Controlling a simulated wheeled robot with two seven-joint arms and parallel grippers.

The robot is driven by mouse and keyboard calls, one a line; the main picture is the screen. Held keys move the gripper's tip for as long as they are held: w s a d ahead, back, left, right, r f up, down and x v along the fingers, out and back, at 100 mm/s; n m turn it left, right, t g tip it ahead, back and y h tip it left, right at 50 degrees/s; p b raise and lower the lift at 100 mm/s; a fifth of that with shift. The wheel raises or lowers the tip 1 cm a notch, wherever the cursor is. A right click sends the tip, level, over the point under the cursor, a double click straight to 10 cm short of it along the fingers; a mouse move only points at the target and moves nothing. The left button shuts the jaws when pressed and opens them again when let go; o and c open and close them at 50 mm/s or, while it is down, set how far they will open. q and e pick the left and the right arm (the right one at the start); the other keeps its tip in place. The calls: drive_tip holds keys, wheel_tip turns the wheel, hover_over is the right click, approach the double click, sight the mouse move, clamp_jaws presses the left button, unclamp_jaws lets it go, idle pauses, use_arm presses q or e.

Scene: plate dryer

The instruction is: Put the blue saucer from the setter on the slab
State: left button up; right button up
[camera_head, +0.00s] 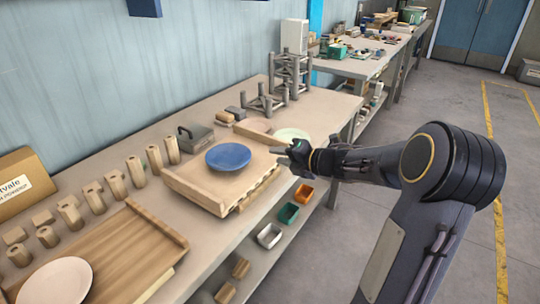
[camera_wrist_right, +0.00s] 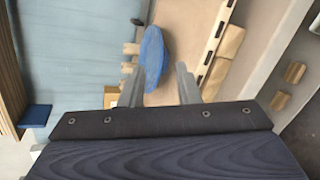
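The blue saucer (camera_head: 228,157) lies flat on a raised, pallet-like wooden platform (camera_head: 190,190) in the middle of the bench. In the right wrist view the saucer (camera_wrist_right: 153,58) shows beyond the fingers. A lower ribbed wooden board (camera_head: 130,245) stands at the front left. The frames do not label which of these is the setter or the slab. My right gripper (camera_head: 285,152) is just right of the saucer, apart from it. Its two fingers (camera_wrist_right: 159,88) are spread with nothing between them. My left gripper is in neither view.
A pale pink plate (camera_head: 58,283) lies at the front left and a pale green plate (camera_head: 292,134) behind my right gripper. Several wooden pegs (camera_head: 136,172), a grey box (camera_head: 195,138) and grey racks (camera_head: 266,103) line the back. Small bins (camera_head: 270,236) sit on the lower shelf.

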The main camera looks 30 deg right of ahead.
drive_tip(key=s+a+r+m+g+h, duration=0.1)
drive_tip(key=s+r+m+h, duration=0.3)
drive_tip(key=m, duration=0.4)
drive_tip(key=s+a+r+m+h, duration=0.1)
drive_tip(key=s+r+m+h, duration=0.15)
drive_tip(key=s+m, duration=0.5)
drive_tip(key=s+a+f+m+g+y, duration=0.35)
drive_tip(key=s+a+f+m, duration=0.2)
drive_tip(key=s+a, duration=0.35)
drive_tip(key=s+a+f+m+g+y, duration=0.35)
drive_tip(key=s+a+f+m, duration=0.2)
drive_tip(key=s+a, duration=0.4)
wheel_tip(320, 180, up, 9)
drive_tip(key=p, duration=0.7)
drive_tip(key=shift+w+f+h+p, duration=0.15)
drive_tip(key=shift+w+h+p, duration=0.1)
drive_tip(key=shift+h+p, duration=0.1)
drive_tip(key=shift+a+m, duration=0.1)
drive_tip(key=shift+m, duration=0.15)
